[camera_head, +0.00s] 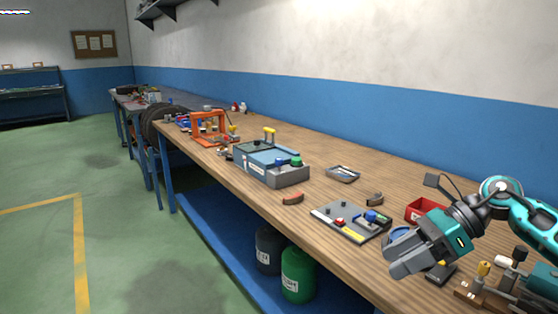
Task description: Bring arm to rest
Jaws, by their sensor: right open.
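My right gripper (396,266) is on the arm that comes in from the right edge in the head view. It hangs over the front right part of the wooden workbench (330,150), with its fingers pointing left and slightly down. I see nothing held between its fingers. The teal and grey arm (535,225) bends back to the right edge and hides part of the bench behind it. My left gripper is not in view.
A grey board with small parts (350,222) lies just left of the gripper. A red bin (425,209) is behind it. A grey-blue box (270,165) and an orange frame (209,128) stand further along. A green canister (297,275) is under the bench. The left floor is clear.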

